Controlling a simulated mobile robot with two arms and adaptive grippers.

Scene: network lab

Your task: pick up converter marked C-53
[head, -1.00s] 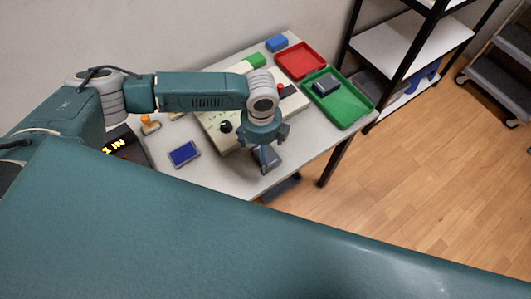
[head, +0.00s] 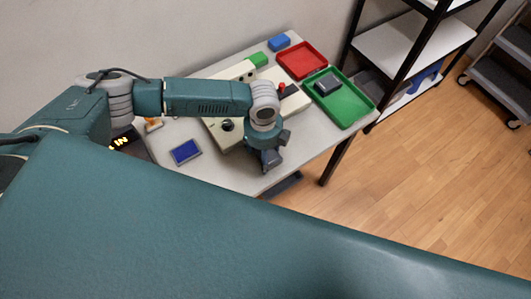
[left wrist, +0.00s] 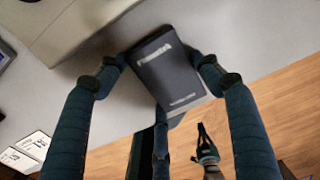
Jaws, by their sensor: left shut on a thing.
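A dark grey box-shaped converter (left wrist: 168,72) with pale labels is between the fingers of my left gripper (left wrist: 160,72) in the left wrist view. The fingers touch it on both sides; its lettering is too blurred to read. In the head view my left gripper (head: 268,158) is over the front edge of the table (head: 222,178), and it mostly hides the converter. Another dark converter (head: 327,84) lies in the green tray (head: 347,108). What seems to be my right gripper (left wrist: 203,135) shows small, low in the left wrist view; its opening is unclear.
A beige device (head: 228,138) with a red button stands behind my left gripper. A red tray (head: 301,61), a blue block (head: 278,42) and a blue-faced box (head: 185,152) are on the table. A black-framed shelf (head: 425,45) stands at the right.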

